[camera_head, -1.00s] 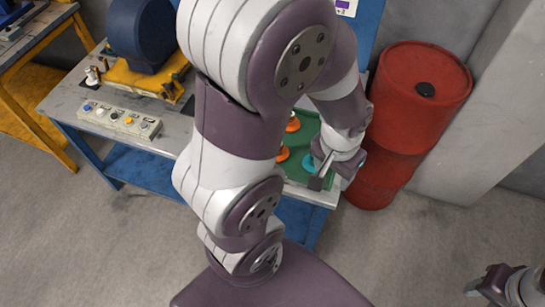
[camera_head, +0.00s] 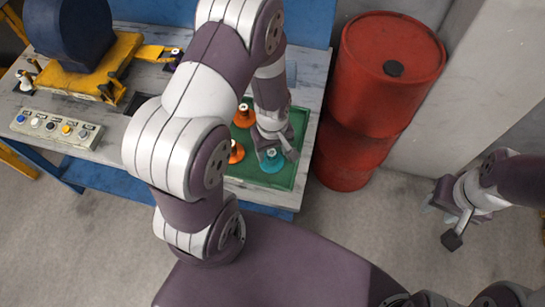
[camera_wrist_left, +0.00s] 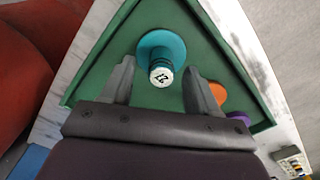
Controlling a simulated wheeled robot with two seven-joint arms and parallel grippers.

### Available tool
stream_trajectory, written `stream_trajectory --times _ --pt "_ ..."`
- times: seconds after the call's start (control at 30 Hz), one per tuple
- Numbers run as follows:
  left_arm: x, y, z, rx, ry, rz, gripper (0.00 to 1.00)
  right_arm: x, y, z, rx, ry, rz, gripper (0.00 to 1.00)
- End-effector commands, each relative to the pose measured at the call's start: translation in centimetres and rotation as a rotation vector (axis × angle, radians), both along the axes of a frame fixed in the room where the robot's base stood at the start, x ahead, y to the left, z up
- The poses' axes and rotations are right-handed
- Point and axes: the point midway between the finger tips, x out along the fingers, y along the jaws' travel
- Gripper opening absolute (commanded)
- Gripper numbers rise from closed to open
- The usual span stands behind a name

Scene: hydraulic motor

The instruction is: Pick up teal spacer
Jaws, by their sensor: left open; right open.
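The teal spacer (camera_head: 271,158) stands upright on a green tray (camera_head: 258,196), near the tray's front. In the left wrist view the teal spacer (camera_wrist_left: 160,52) has a wide round flange and a white end marked with a number. My left gripper (camera_head: 279,149) is right at it in the head view. In the left wrist view its open fingers (camera_wrist_left: 158,85) lie on either side of the spacer's white end, with gaps on both sides. My right gripper (camera_head: 447,222) is open and empty above the floor at the right, away from the table.
Two orange spacers (camera_head: 243,117) stand on the tray beside the teal one. The left wrist view also shows a purple part (camera_wrist_left: 236,119) there. A red barrel (camera_head: 385,75) stands right of the table. A button box (camera_head: 56,129) and a yellow-based machine (camera_head: 95,75) occupy the left.

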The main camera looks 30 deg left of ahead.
Motion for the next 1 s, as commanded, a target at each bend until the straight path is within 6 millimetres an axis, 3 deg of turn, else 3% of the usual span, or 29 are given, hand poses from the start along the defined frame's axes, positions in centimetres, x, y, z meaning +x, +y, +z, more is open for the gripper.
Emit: stream_trajectory --times 0.13,0.37,0.4,0.57,0.87,1.0 --pt "-0.1 0.0 -2.3 0.000 0.000 0.000 0.60 0.0 0.0 -0.3 0.000 0.000 0.000 0.43" --pt "-0.1 0.0 -2.6 0.000 -0.001 -0.001 0.60 0.0 0.0 -0.2 0.000 0.000 0.000 0.43" --pt "-0.1 0.0 -2.5 0.000 -0.001 -0.001 0.54 0.0 0.0 -0.2 0.000 0.000 0.000 0.43" --pt "0.0 0.0 -2.5 0.000 -0.001 -0.001 0.01 0.0 0.0 -0.2 0.000 0.000 0.000 0.43" --pt "0.0 0.0 -2.4 -0.001 -0.002 -0.001 0.00 0.0 0.0 -0.2 0.000 0.000 0.000 0.43" --pt "0.1 0.0 -1.2 0.000 -0.004 -0.001 0.00 0.0 0.0 0.0 0.000 0.000 0.000 0.43"
